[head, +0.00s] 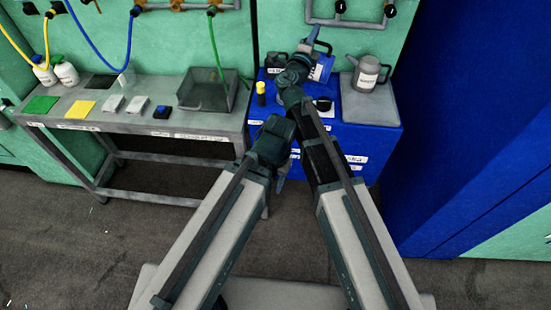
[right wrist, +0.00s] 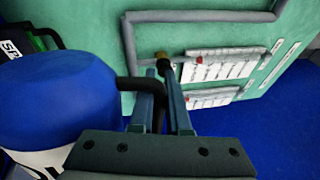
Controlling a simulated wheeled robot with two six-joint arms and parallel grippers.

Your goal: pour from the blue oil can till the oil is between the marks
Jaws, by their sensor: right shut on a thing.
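The blue oil can (head: 321,67), with a white label, is at the back of the blue cabinet top in the head view, partly behind my right wrist. My right gripper (right wrist: 162,88) is shut on its dark handle; the can's blue body (right wrist: 62,95) fills the left of the right wrist view. The can looks tilted in the head view. Its spout's outlet and any oil stream cannot be made out. I cannot make out the oil level or the marks. My left gripper (head: 282,172) points down in front of the cabinet, mostly hidden by its own wrist.
A grey can (head: 366,76) stands on a tray at the right of the blue cabinet (head: 378,108). A yellow-and-black item (head: 261,93) and a small black fitting (head: 323,104) are on the cabinet's top. The grey bench (head: 150,118) at left holds cloths and an open tray (head: 207,96).

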